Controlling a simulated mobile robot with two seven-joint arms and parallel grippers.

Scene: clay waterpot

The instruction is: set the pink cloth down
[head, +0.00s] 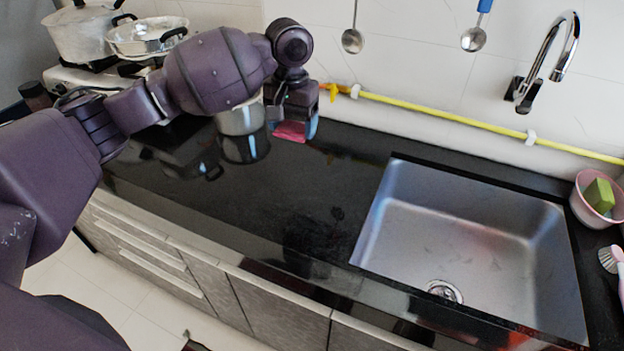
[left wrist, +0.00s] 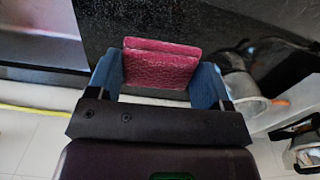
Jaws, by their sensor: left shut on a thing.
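The pink cloth (left wrist: 160,72) shows in the left wrist view as a folded, textured pad between the two blue fingers of my left gripper (left wrist: 158,85). In the head view the cloth (head: 290,131) is a small pink patch low at the left gripper (head: 295,124), close to the black counter (head: 290,190) near the back wall. The left gripper is shut on the cloth. I cannot tell whether the cloth touches the counter. My right gripper is not in view.
A metal pot (head: 240,118) stands just left of the gripper, partly hidden by my arm. The steel sink (head: 470,225) is to the right. A yellow pipe (head: 440,111) runs along the wall. The counter between gripper and sink is clear.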

